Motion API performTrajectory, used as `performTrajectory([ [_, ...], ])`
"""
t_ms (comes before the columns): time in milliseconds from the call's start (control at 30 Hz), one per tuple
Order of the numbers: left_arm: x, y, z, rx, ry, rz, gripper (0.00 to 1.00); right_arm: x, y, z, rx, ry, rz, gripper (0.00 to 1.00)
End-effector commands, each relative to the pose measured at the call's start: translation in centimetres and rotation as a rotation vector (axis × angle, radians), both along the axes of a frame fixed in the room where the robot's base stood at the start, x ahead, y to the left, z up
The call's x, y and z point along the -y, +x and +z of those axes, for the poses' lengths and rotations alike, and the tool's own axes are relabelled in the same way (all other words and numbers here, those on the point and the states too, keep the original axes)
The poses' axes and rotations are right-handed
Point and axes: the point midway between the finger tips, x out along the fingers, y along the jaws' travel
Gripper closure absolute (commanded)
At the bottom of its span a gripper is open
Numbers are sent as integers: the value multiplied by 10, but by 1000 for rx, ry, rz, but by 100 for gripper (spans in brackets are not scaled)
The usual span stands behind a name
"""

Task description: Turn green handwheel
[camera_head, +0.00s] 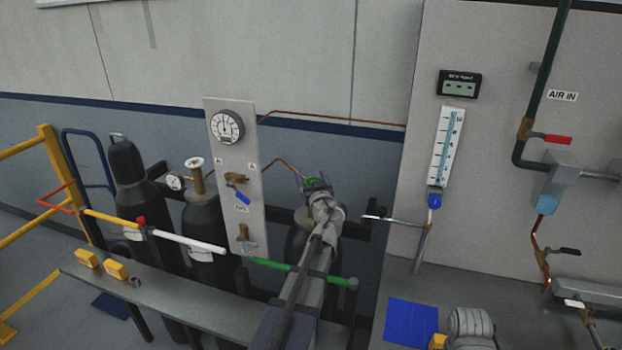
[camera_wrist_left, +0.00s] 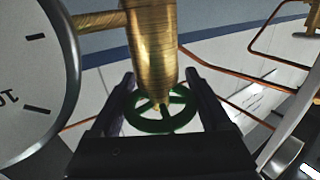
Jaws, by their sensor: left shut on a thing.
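The green handwheel (camera_head: 311,181) is small and mostly hidden by my left gripper (camera_head: 313,184) in the head view, on top of a dark cylinder (camera_head: 297,246). In the left wrist view the green handwheel (camera_wrist_left: 145,126) is a spoked ring at the end of a brass valve body (camera_wrist_left: 152,45). My left gripper (camera_wrist_left: 165,95) has one finger on each side of the wheel's rim and is shut on it. My right gripper is not in view.
A gauge panel (camera_head: 223,185) and two more cylinders (camera_head: 203,225) stand left of the wheel. A rail with a green section (camera_head: 270,264) crosses in front, near my left arm. A grey panel (camera_head: 400,185) with pipes is at right. A large gauge dial (camera_wrist_left: 30,85) is close at left in the wrist view.

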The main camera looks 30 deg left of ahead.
Motion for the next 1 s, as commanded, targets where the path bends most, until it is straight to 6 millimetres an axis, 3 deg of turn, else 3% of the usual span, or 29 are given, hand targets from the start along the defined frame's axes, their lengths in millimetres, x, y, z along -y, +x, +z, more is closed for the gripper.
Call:
performTrajectory([
  [33, 0, 0, 0, 0, 0, 0, 52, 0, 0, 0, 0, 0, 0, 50],
  [233, 0, 0, 0, 0, 0, 0, 74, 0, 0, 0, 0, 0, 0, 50],
  [733, 4, 4, 0, 0, 0, -239, 75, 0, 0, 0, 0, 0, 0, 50],
  [1000, 7, 5, 0, 0, 0, -279, 75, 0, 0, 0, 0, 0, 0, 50],
])
